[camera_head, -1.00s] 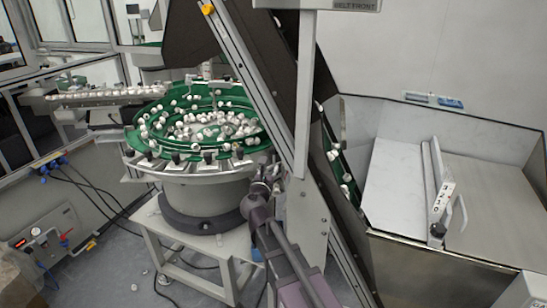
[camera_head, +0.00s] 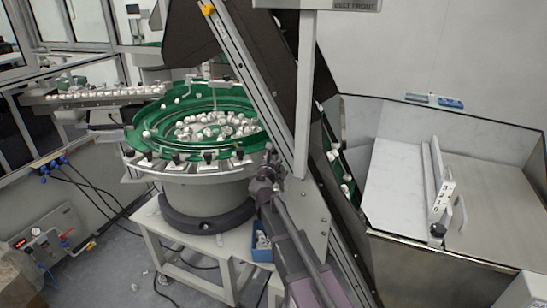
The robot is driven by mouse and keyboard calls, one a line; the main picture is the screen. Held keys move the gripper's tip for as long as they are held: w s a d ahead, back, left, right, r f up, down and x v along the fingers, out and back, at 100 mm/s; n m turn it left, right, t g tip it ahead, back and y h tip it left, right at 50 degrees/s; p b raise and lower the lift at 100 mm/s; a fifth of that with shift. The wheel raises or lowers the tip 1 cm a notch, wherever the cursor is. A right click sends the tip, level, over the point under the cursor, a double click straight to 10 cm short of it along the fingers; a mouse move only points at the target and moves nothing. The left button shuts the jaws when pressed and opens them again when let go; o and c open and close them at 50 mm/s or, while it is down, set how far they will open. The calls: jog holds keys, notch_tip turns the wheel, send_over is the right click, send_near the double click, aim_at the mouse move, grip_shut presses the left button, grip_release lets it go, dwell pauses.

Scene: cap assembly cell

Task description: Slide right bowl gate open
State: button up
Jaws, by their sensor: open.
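The green feeder bowl (camera_head: 165,140) holds a heap of white caps (camera_head: 215,125) on its floor, with a few on its tracks. Several small black-topped fittings (camera_head: 208,156) line its front rim. My gripper (camera_head: 272,157) is at the right side of the bowl, beside the rim and in front of the slanted conveyor frame. It is open, with its fingers small and dark in this view. I cannot make out the right bowl gate; that part of the rim is partly covered by my gripper and the frame. Whether they touch cannot be told.
A blue bin (camera_head: 261,250) with white caps stands below the bowl's right side, beside my arm. The slanted conveyor (camera_head: 240,75) rises close to my gripper. A steel hopper (camera_head: 390,195) with a handled panel is at right. Loose caps lie on the floor.

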grip_shut()
jog(key=shift+r+p, duration=0.35)
grip_release()
jog(key=shift+f, duration=0.1)
jog(key=s+a, duration=0.2)
jog(key=s, duration=0.9)
jog(key=shift+s, duration=0.4)
